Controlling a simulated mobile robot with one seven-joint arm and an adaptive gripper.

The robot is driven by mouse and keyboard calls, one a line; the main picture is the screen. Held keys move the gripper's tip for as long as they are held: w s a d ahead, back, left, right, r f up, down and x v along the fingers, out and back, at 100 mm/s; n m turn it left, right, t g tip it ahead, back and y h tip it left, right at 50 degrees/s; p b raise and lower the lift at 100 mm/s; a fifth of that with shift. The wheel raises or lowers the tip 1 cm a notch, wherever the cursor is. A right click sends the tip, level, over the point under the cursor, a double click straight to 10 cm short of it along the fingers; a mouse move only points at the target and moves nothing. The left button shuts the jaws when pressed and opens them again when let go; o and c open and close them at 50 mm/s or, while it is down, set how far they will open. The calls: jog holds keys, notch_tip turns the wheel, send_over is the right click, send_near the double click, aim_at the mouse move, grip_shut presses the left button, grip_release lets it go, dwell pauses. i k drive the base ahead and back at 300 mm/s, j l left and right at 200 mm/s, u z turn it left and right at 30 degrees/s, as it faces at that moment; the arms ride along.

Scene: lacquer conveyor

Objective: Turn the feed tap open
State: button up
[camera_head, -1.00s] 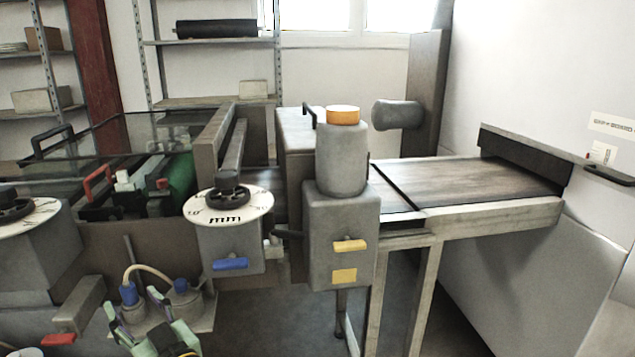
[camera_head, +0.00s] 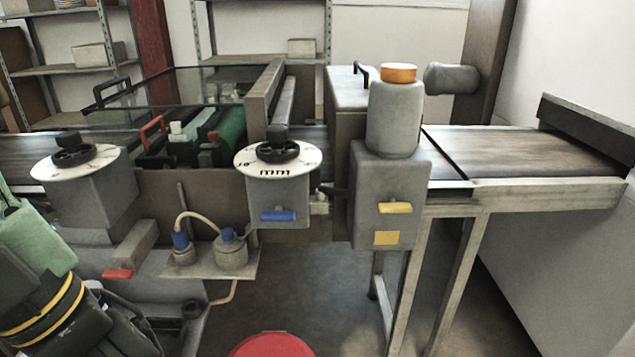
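Three coloured handles show on the machine, and no readable label tells which is the feed tap. A yellow handle (camera_head: 395,208) lies level on a grey box (camera_head: 390,180) under a grey cylinder with an orange cap (camera_head: 399,72). A blue handle (camera_head: 278,216) lies level below the right-hand mm dial (camera_head: 277,158). A red handle (camera_head: 118,274) is on a grey block (camera_head: 131,245) at the lower left. My arm enters at the lower left, left of and below the red handle. My gripper's fingers are outside the view.
Two bottles with blue caps (camera_head: 181,241) stand on a small shelf, joined by a hose. A red round container (camera_head: 271,346) is at the bottom edge. The conveyor (camera_head: 525,150) runs to the right. Open floor (camera_head: 310,290) lies before the machine.

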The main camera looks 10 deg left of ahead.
aim_at(276, 216)
jog(key=k+u, duration=0.15)
jog(key=u, duration=0.25)
jog(key=k+u, duration=0.1)
jog(key=u, duration=0.25)
jog(key=k+u, duration=0.1)
jog(key=u, duration=0.3)
jog(key=k+j+u, duration=0.1)
jog(key=u, duration=0.25)
